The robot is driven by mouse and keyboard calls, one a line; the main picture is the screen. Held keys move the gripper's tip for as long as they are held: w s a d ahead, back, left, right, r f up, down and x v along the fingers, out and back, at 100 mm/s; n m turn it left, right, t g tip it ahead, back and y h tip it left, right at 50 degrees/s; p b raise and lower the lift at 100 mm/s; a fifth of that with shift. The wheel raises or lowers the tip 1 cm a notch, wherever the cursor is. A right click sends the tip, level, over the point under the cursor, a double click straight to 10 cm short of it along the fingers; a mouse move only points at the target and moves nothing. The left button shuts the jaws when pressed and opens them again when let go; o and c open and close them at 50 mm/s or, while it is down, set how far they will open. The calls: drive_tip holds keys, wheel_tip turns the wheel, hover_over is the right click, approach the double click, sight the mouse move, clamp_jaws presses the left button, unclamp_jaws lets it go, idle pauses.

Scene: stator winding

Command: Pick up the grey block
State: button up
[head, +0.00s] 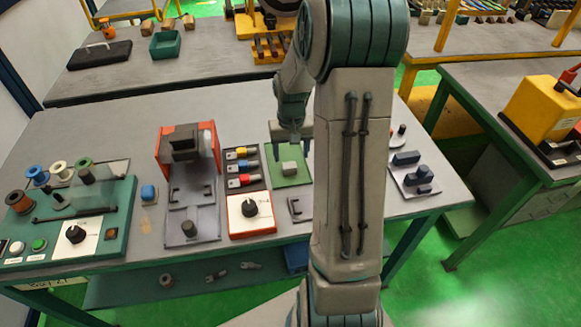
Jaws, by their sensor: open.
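The grey block (289,168) is a small light-grey block. It rests on a green mat (293,180) on the workbench, near the middle of the head view. My gripper (294,148) hangs above the mat, over or slightly behind the block, pointing down. Its fingers are apart, with nothing seen between them. The exact height gap to the block is hard to judge from this one view. My arm covers the bench just right of the mat.
Left of the mat is a tray with coloured pieces (243,168) and a knob box (250,213). A red-framed machine (187,150) stands further left. A grey plate with dark blocks (415,180) lies right of my arm. A yellow machine (543,108) sits on another table.

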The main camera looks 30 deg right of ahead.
sight(290, 165)
drive_tip(key=shift+w+a+f+p, duration=0.15)
drive_tip(key=shift+f+p, duration=0.3)
drive_tip(key=shift+f, duration=1.9)
drive_tip(key=c, duration=1.1)
drive_tip(key=shift+r, duration=0.15)
